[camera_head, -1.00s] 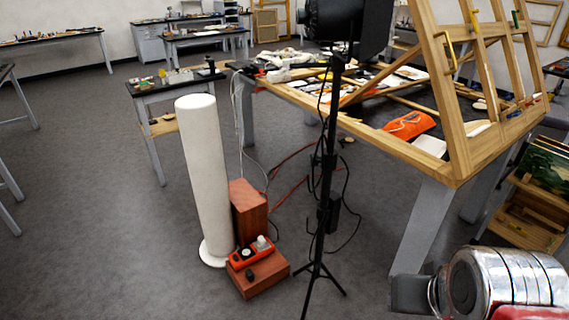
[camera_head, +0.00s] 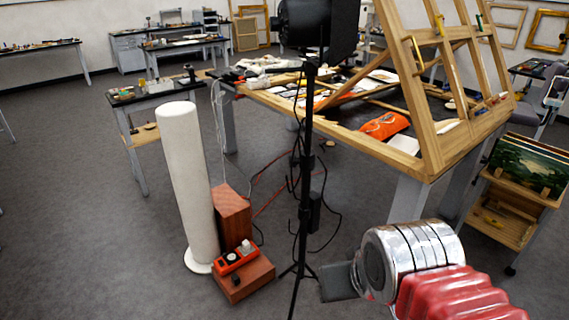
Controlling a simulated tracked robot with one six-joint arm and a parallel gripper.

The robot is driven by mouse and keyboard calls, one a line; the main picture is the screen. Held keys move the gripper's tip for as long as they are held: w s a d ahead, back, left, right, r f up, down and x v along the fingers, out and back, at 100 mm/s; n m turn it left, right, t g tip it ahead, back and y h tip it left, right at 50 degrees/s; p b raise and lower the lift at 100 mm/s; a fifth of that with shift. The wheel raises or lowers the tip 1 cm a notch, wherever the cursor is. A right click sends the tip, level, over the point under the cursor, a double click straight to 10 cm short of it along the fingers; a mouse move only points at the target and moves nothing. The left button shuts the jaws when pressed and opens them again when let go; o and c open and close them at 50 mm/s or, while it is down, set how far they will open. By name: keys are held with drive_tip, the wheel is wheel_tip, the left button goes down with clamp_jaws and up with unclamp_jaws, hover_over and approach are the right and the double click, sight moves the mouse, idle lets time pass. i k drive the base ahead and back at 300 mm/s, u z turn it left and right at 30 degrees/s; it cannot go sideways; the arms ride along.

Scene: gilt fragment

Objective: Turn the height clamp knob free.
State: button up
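A black light stand (camera_head: 305,190) stands on splayed legs near the middle of the picture, with a large dark lamp head (camera_head: 305,22) on top. Dark clamp fittings (camera_head: 304,160) show on its pole, but the height clamp knob is too small and dark to make out with certainty. My gripper (camera_head: 338,282) shows as a flat grey piece at the end of my silver and red arm. It is low, just right of the stand's legs in the picture; whether they touch cannot be told. Its fingers are not clear, and no held thing shows.
A wooden easel (camera_head: 432,150) and a cluttered worktable (camera_head: 400,165) stand behind the stand on the right. A white column (camera_head: 186,180) and reddish boxes (camera_head: 243,278) stand to the left. Cables (camera_head: 270,200) lie on the floor.

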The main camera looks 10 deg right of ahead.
sight(296, 160)
drive_tip(key=z, duration=0.05)
drive_tip(key=i, duration=1)
drive_tip(key=u, duration=0.05)
drive_tip(key=k, duration=1.3)
drive_tip(key=u, duration=0.45)
drive_tip(key=i, duration=0.85)
drive_tip(key=u, duration=0.55)
drive_tip(key=i, duration=0.75)
